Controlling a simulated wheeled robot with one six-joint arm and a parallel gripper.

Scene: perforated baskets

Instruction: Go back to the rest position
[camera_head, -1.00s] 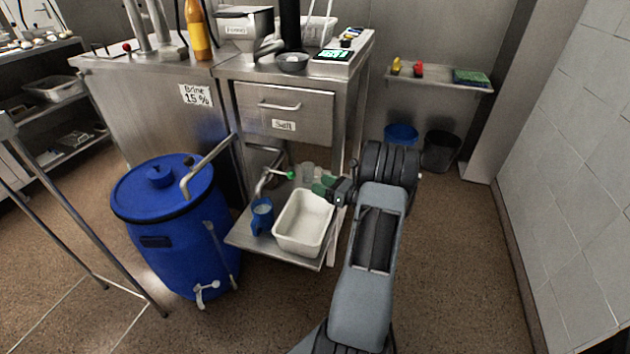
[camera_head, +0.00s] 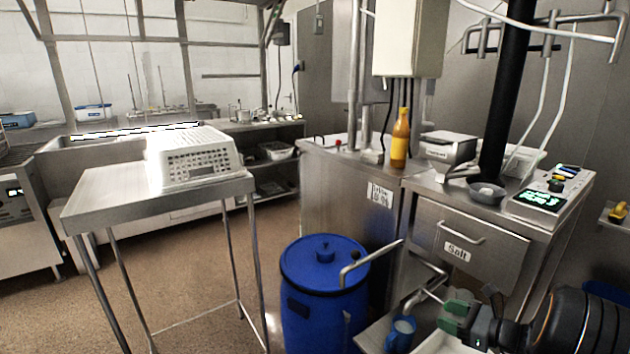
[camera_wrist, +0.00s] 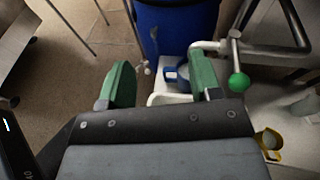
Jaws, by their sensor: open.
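My gripper (camera_head: 457,315) is at the lower right of the head view, beside the steel counter with the salt drawer. Its two green fingers also show in the wrist view (camera_wrist: 160,85), spread apart. Nothing is held between them. Beyond the fingers, the wrist view shows the white tub (camera_wrist: 170,98), a blue jug (camera_wrist: 181,76) and the blue barrel (camera_wrist: 176,30). The blue jug (camera_head: 402,333) is also in the head view, left of my gripper. The white tub (camera_head: 436,342) is partly hidden by my gripper.
A tap with a green knob (camera_wrist: 238,82) is close to the right finger in the wrist view. The blue barrel (camera_head: 325,290) stands left of the counter. A white perforated basket (camera_head: 195,156) sits on a steel table (camera_head: 130,199). Open floor lies between.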

